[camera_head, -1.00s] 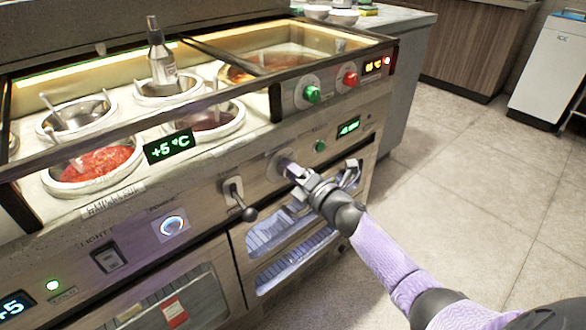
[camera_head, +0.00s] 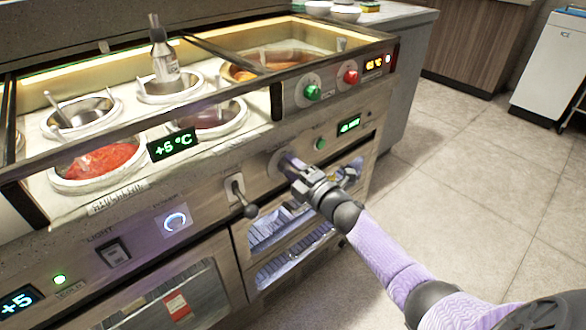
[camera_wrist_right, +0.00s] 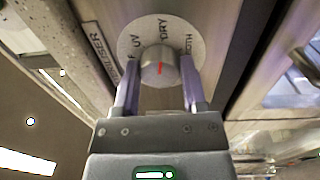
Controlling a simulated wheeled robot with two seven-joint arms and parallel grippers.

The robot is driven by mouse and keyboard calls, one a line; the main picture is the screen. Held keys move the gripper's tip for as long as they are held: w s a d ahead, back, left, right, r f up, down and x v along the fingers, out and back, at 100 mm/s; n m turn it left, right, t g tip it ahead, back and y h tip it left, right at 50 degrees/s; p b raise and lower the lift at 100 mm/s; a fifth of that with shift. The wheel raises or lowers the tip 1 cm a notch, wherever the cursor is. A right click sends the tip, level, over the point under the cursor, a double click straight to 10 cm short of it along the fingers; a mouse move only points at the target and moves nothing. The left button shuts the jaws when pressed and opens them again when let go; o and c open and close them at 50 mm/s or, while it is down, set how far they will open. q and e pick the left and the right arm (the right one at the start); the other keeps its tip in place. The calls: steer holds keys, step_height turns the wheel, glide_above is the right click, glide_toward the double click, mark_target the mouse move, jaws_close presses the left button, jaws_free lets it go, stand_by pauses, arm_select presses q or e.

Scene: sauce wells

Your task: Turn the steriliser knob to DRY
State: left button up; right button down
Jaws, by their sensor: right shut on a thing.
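The steriliser knob (camera_wrist_right: 157,57) is a round grey knob with a red mark on a pale round dial (camera_wrist_right: 188,34). The dial reads UV at upper left, DRY at the top and a partly hidden word at the right. The red mark is short and nearly upright in the right wrist view, below DRY. My right gripper (camera_wrist_right: 158,88) is shut on the knob, one finger on each side. In the head view my right gripper (camera_head: 296,172) reaches the counter's front panel and hides most of the knob. My left gripper is out of view.
A black-tipped lever (camera_head: 243,199) sticks out left of my right gripper. A green button (camera_head: 320,144) and a small green display (camera_head: 349,124) are above right of it. Green (camera_head: 312,92) and red (camera_head: 351,77) knobs sit higher. Open floor (camera_head: 470,180) lies to the right.

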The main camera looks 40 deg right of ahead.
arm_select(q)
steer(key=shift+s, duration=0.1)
arm_select(e)
steer(key=shift+c, duration=0.7)
jaws_free()
steer(key=shift+s, duration=0.3)
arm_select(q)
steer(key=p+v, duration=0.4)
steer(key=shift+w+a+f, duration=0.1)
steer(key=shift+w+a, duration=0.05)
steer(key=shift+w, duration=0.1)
arm_select(e)
steer(key=s, duration=0.9)
steer(key=shift+s+d+f, duration=0.15)
steer(key=shift+d+f, duration=0.15)
steer(key=shift+d, duration=0.05)
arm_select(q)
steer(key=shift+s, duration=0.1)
